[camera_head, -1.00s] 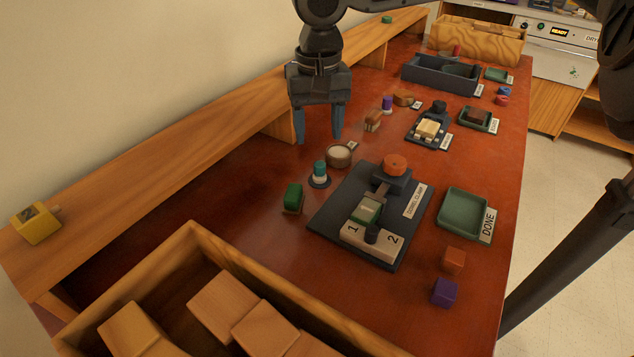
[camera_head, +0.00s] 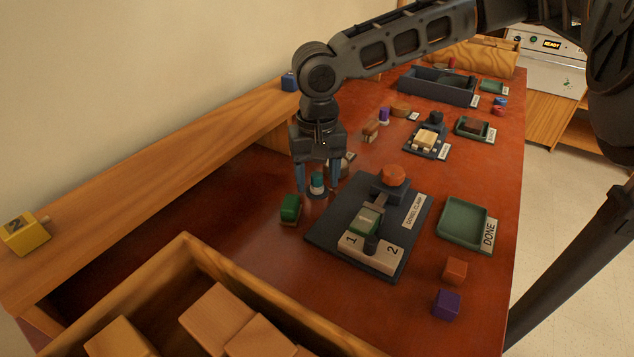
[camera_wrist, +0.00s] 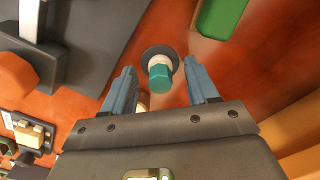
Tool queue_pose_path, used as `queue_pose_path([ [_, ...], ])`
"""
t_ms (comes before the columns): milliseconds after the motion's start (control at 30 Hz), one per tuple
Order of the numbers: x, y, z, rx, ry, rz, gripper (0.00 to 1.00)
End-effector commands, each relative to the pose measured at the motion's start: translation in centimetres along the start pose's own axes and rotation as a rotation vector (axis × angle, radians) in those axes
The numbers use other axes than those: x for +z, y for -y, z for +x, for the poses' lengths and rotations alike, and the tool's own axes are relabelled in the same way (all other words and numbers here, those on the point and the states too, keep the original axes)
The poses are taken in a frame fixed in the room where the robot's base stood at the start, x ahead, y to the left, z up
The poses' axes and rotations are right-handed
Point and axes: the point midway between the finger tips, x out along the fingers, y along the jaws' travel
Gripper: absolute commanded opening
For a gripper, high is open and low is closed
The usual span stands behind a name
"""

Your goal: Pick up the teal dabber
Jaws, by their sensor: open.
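The teal dabber (camera_head: 317,181) stands upright on a small dark round base (camera_head: 318,195) on the red-brown table. It has a white band below its teal top. My gripper (camera_head: 317,190) is open and points down, with one blue finger on each side of the dabber in the head view. In the wrist view the dabber (camera_wrist: 160,76) appears just ahead of and between the fingertips of my gripper (camera_wrist: 163,78), with clear space on both sides. No contact is visible.
A green block (camera_head: 290,209) stands close left of the dabber. The dowel clamp board (camera_head: 325,232) lies close to its right. A round pot is partly hidden behind my gripper. A wooden box (camera_head: 215,262) stands in front, and a raised shelf (camera_head: 150,165) runs along the wall.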

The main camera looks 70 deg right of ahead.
Motion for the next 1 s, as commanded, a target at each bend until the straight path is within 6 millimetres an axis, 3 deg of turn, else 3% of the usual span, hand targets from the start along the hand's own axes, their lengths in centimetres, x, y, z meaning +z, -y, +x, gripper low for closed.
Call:
queue_pose_path([
  [67, 0.0, 0.01, -0.02, 0.0, 0.0, 0.0, 0.59],
  [700, 0.01, 0.02, -0.05, 0.0, 0.0, 0.0, 0.0],
  [1000, -0.01, 0.02, -0.28, -0.001, 0.0, 0.0, 0.0],
])
